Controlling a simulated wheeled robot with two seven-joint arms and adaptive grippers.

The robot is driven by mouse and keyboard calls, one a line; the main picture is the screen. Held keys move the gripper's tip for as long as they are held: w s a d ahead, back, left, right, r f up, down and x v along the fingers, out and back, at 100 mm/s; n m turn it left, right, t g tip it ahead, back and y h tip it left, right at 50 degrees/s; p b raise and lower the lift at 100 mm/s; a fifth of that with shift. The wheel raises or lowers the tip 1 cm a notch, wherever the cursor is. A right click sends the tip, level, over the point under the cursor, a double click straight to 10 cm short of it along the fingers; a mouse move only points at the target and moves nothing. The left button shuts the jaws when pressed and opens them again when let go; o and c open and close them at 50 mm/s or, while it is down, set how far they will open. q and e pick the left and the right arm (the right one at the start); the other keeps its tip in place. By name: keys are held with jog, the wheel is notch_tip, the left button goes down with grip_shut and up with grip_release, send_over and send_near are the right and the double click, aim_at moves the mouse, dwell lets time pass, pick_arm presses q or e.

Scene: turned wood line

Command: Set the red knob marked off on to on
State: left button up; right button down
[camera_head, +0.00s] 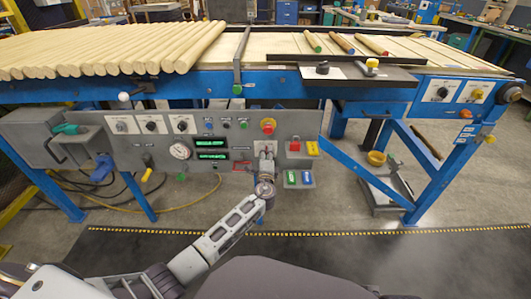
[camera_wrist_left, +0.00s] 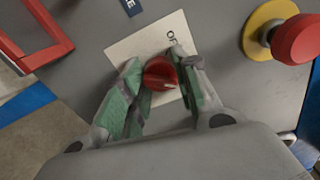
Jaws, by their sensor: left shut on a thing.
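The red knob (camera_wrist_left: 160,74) sits on a white label plate (camera_wrist_left: 128,50) on the grey control panel. In the left wrist view, part of a printed word starting with "OF" shows beside the knob; the rest of the plate's marking is hidden by the fingers. A pale line shows on the knob's lower edge, but I cannot tell which mark it points to. My left gripper (camera_wrist_left: 158,82) is shut on the knob, one green-padded finger on each side. In the head view my left gripper (camera_head: 265,150) reaches up to the panel and mostly covers the knob. My right gripper is not in view.
A red frame-shaped handle (camera_wrist_left: 35,40) is close by on the panel. Green and blue push buttons (camera_head: 298,178) sit to the lower right. Wooden rods (camera_head: 120,48) lie on the line above.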

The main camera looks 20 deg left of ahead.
pick_arm(q)
jog(key=shift+d+m+p, duration=0.1)
jog(key=shift+m+p, duration=0.35)
jog(key=shift+m, duration=0.65)
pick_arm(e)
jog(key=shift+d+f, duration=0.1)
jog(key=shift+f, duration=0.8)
pick_arm(q)
jog(key=shift+f, duration=0.1)
jog(key=o, duration=1)
jog(key=shift+o, duration=0.2)
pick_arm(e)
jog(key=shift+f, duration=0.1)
pick_arm(q)
jog(key=shift+s, duration=0.1)
jog(key=v, duration=1.1)
jog(key=shift+s, duration=0.4)
jog(key=shift+d, duration=0.1)
